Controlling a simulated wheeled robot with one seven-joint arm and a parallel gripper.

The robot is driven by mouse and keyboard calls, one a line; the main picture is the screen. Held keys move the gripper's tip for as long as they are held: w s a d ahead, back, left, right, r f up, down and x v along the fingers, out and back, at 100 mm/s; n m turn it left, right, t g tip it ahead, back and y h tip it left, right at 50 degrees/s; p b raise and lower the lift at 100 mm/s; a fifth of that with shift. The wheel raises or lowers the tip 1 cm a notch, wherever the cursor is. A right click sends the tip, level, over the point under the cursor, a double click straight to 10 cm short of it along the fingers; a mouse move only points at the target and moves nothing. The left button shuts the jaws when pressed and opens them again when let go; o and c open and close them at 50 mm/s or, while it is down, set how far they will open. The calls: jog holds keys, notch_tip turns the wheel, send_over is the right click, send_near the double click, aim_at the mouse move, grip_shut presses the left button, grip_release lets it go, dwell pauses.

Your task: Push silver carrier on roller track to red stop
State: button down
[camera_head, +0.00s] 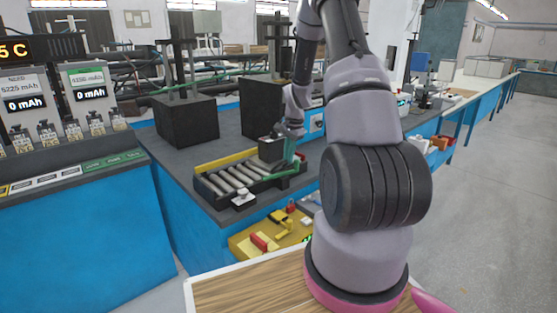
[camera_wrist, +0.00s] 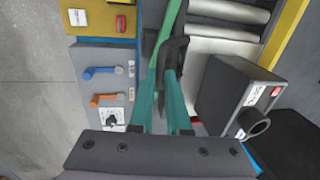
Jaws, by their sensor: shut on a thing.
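The roller track (camera_head: 236,180) has silver rollers between a yellow rail and a dark rail on the grey bench. Its rollers (camera_wrist: 222,47) also show in the wrist view. A dark grey box (camera_head: 270,149) stands at the track's right part; in the wrist view the box (camera_wrist: 235,90) has a white label, a red patch and a round knob. I cannot tell whether it is the silver carrier. My gripper (camera_head: 291,158) is beside the box; in the wrist view its green fingers (camera_wrist: 163,85) are shut on a black hooked handle (camera_wrist: 174,50). No red stop is clearly identifiable.
A yellow panel (camera_head: 252,243) with red parts lies below the track's front. A blue-grey panel (camera_wrist: 90,55) with blue and orange levers is left of my fingers in the wrist view. Black blocks (camera_head: 187,122) stand behind the track. Open floor is at right.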

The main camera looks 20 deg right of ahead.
jog(key=shift+w+d, duration=0.2)
jog(key=shift+d, duration=0.55)
jog(key=c, duration=0.9)
grip_release()
jog(key=shift+r, duration=0.1)
jog(key=r, duration=0.3)
jog(key=s+r, duration=0.1)
jog(key=r, duration=0.6)
jog(key=shift+s+d+r, duration=0.25)
jog(key=shift+s+d, duration=0.05)
jog(key=shift+s, duration=0.1)
